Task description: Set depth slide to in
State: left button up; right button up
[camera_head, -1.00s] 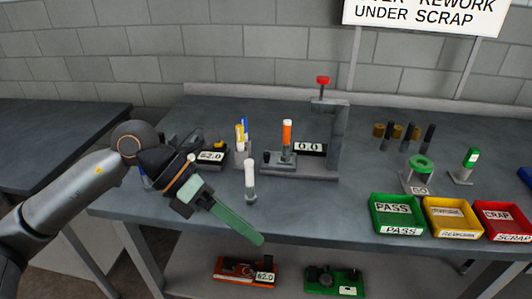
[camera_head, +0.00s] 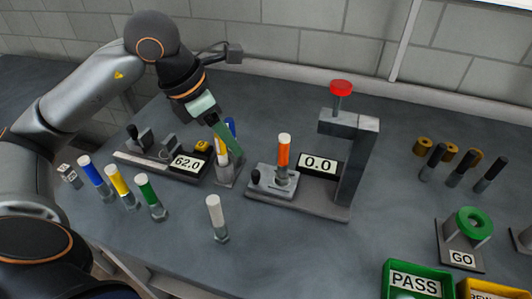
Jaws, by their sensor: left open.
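A press (camera_head: 347,150) with a red top knob (camera_head: 341,88) and a display (camera_head: 318,164) reading 0.0 stands mid-table. A small grey block (camera_head: 268,186) with a black knob (camera_head: 255,176) sits on its base, under an upright orange piece with a white cap (camera_head: 284,150). No label marks the depth slide; this block may be it. My left gripper (camera_head: 233,147) has green fingers and is open, left of the press. It points down over a small grey holder (camera_head: 226,175) of yellow and blue pieces and partly hides them. My right gripper is out of view.
A long unit (camera_head: 160,168) reading 62.0, with levers, lies at left. Blue (camera_head: 95,180), yellow (camera_head: 121,187), green (camera_head: 150,197) and white-capped (camera_head: 216,218) pieces stand in front. A GO gauge (camera_head: 467,232), dark pins and a green PASS tray (camera_head: 415,283) are right.

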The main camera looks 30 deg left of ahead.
aim_at(255, 172)
pick_arm(q)
jog(key=x, duration=1.2)
jog(key=shift+d+f, duration=0.15)
jog(key=shift+f, duration=0.05)
jog(key=shift+c, duration=0.2)
grip_shut()
dwell(0.8)
